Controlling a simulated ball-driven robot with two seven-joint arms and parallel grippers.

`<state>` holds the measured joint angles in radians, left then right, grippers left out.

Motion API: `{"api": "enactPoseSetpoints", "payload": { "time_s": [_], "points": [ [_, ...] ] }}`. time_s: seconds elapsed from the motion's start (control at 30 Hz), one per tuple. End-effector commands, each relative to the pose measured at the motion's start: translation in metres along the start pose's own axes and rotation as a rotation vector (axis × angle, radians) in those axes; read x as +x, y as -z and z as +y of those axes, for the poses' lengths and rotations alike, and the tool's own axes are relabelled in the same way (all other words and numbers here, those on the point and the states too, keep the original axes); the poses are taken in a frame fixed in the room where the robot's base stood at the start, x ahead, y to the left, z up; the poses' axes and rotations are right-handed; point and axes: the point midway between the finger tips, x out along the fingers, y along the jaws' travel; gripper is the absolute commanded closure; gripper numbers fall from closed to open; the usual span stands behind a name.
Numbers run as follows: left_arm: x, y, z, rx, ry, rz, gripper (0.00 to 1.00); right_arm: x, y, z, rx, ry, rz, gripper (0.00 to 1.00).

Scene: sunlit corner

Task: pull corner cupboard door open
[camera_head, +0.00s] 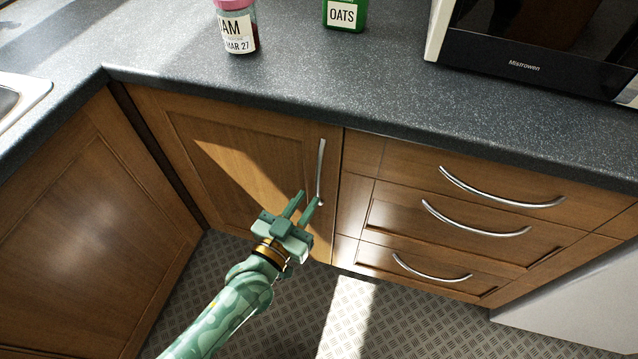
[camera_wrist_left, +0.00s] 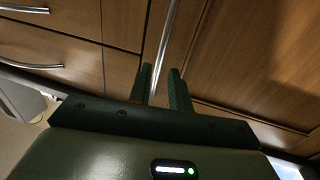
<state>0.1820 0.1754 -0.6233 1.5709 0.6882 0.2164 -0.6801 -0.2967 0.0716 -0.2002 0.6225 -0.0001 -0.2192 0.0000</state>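The corner cupboard door (camera_head: 215,135) is a brown wood panel and looks shut. Its silver handle (camera_head: 321,165) is an upright bar near the door's right edge. My left gripper (camera_head: 309,197) is green, open and in front of the lower part of the handle. In the left wrist view the handle (camera_wrist_left: 168,40) runs down into the gap between the two fingertips (camera_wrist_left: 161,75), closer to the left finger. The fingers stand apart, and I cannot tell whether they reach around the bar or touch it. My right gripper is not in view.
Several drawers with curved silver handles (camera_head: 475,222) are right of the door. Another wood panel (camera_head: 75,235) meets it at the left corner. The dark worktop (camera_head: 290,85) overhangs above, with a jam jar (camera_head: 237,25), oats container (camera_head: 344,14) and microwave (camera_head: 530,50). The patterned floor (camera_head: 290,325) is clear.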

Motion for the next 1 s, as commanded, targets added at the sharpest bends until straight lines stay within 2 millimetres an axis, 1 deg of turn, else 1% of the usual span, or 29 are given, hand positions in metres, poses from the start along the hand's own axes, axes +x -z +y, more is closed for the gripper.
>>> {"api": "enactPoseSetpoints", "payload": {
  "time_s": [0.03, 0.1, 0.2, 0.33, 0.47, 0.67, 0.77, 1.0],
  "points": [
    [0.013, -0.004, 0.001, -0.003, 0.0, 0.001, 0.8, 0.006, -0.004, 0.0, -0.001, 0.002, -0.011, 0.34],
    [0.027, -0.004, 0.0, -0.003, 0.0, -0.001, 0.8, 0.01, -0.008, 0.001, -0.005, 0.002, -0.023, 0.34],
    [0.043, -0.004, 0.0, -0.002, 0.0, -0.002, 0.8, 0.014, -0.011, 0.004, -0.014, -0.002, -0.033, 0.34],
    [0.056, -0.002, 0.0, -0.001, -0.001, -0.002, 0.8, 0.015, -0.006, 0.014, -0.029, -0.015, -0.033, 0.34],
    [0.061, -0.001, 0.0, -0.001, -0.001, -0.001, 0.8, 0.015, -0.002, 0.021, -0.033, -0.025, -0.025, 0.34],
    [0.061, 0.0, 0.0, 0.0, -0.001, -0.001, 0.8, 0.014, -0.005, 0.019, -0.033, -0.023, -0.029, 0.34],
    [0.061, 0.0, 0.0, 0.0, -0.001, -0.001, 1.0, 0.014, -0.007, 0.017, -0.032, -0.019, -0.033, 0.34],
    [0.058, 0.0, 0.001, 0.001, -0.003, -0.002, 1.0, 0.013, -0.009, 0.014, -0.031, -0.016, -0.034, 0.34]
  ]
}}
